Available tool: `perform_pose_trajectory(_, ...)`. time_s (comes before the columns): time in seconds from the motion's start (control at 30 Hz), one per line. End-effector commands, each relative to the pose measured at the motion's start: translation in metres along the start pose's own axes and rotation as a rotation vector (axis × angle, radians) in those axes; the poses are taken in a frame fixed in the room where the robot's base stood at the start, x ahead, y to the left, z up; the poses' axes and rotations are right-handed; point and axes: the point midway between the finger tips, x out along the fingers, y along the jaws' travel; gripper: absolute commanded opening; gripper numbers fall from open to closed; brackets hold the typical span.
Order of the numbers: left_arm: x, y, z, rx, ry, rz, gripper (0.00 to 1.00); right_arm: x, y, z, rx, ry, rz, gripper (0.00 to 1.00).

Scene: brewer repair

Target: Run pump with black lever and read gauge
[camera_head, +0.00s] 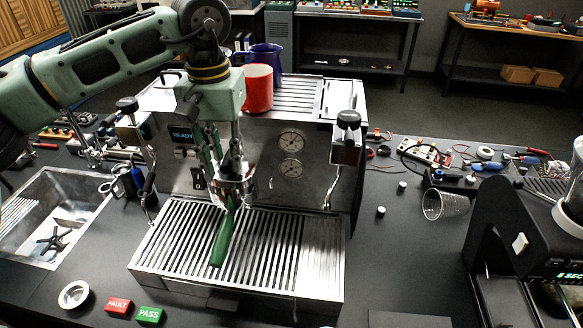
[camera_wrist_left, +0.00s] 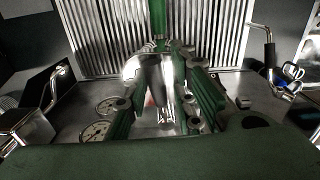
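The steel brewer (camera_head: 240,215) stands on the dark counter, its display reading READY. Two round gauges (camera_head: 291,168) sit on its front panel, their needles too small to read; a gauge also shows in the left wrist view (camera_wrist_left: 95,132). A small black lever or switch (camera_head: 198,181) is on the panel left of my gripper. My left gripper (camera_head: 234,183) points down before the panel, over the chrome brew head and the green handle (camera_head: 222,240). In the left wrist view its fingers (camera_wrist_left: 163,85) are apart around chrome metal; contact cannot be told. My right gripper is not in view.
A sink (camera_head: 90,185) lies at the left. A red FAULT block (camera_head: 118,305) and a green PASS block (camera_head: 149,314) lie in front. A red cup (camera_head: 258,88) stands on the brewer. A tipped clear cup (camera_head: 445,205) and a black grinder (camera_head: 520,225) are at right.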

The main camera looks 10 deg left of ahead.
Motion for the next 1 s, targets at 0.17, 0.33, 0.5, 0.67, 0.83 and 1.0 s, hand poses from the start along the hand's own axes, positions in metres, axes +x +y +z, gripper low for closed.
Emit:
perform_pose_trajectory(0.17,0.000,-0.008,0.000,0.095,-0.001,0.002,0.23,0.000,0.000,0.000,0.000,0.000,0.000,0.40)
perform_pose_trajectory(0.33,0.000,-0.016,-0.001,0.197,0.000,0.002,0.23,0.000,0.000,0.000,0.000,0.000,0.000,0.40)
perform_pose_trajectory(0.5,0.000,-0.023,-0.003,0.284,-0.001,0.001,0.23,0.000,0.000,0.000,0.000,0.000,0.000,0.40)
perform_pose_trajectory(0.67,0.000,-0.029,-0.005,0.365,0.000,0.002,0.23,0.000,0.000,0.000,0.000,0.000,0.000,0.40)
perform_pose_trajectory(0.83,0.000,-0.036,-0.008,0.465,0.000,0.001,0.23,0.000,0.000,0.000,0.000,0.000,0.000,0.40)
perform_pose_trajectory(1.0,0.000,-0.037,-0.008,0.485,0.001,0.000,0.23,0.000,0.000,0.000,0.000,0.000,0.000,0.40)
